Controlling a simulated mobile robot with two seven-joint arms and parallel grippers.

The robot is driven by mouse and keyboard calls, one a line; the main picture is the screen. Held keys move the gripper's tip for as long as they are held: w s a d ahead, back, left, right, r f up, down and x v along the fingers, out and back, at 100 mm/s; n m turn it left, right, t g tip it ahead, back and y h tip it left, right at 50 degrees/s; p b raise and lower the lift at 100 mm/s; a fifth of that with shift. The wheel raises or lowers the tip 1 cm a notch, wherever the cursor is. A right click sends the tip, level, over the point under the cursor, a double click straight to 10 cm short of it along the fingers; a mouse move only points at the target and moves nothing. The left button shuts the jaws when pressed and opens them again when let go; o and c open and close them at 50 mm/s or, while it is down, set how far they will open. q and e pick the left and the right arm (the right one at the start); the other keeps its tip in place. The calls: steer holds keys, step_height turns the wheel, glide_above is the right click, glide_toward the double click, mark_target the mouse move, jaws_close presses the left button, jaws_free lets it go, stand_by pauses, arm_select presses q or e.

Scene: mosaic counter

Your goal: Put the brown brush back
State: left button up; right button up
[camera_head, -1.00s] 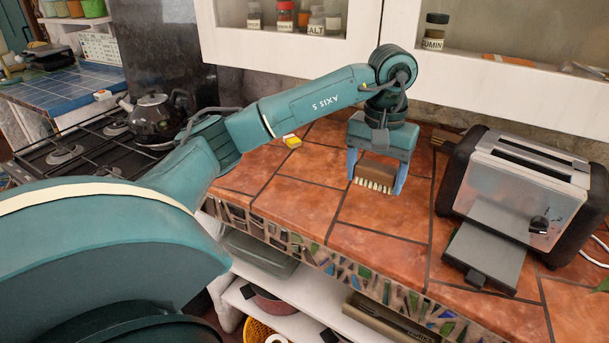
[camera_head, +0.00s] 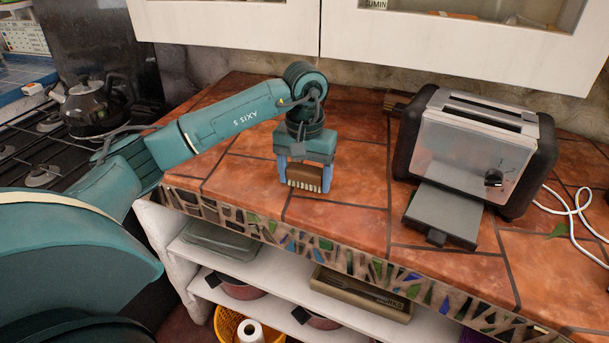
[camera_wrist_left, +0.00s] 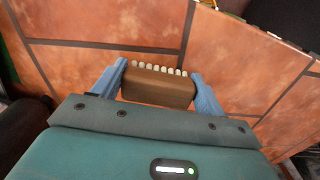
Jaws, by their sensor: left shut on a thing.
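The brown brush (camera_head: 305,175) has a wooden block and a row of pale bristles. My left gripper (camera_head: 305,184) is shut on it, one blue finger at each end, with the bristles facing down towards the tiled counter (camera_head: 345,215). In the left wrist view the brush (camera_wrist_left: 158,88) sits between the two fingers of my left gripper (camera_wrist_left: 160,82). I cannot tell for sure whether the bristles touch the tiles. My right gripper does not show.
A toaster (camera_head: 472,155) with its tray (camera_head: 443,214) pulled out stands to the right. A brown item (camera_head: 397,102) lies behind it, and a white cable (camera_head: 575,215) lies further right. Below are shelves with a brown crate (camera_head: 360,292). A kettle (camera_head: 90,105) stands on the stove at left.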

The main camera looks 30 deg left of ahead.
mark_target(305, 171)
arm_select(q)
steer(key=shift+f, duration=0.2)
steer(key=shift+f, duration=0.1)
steer(key=o, duration=1)
steer(key=shift+r, duration=0.3)
step_height(305, 171, up, 12)
steer(key=shift+f, duration=0.15)
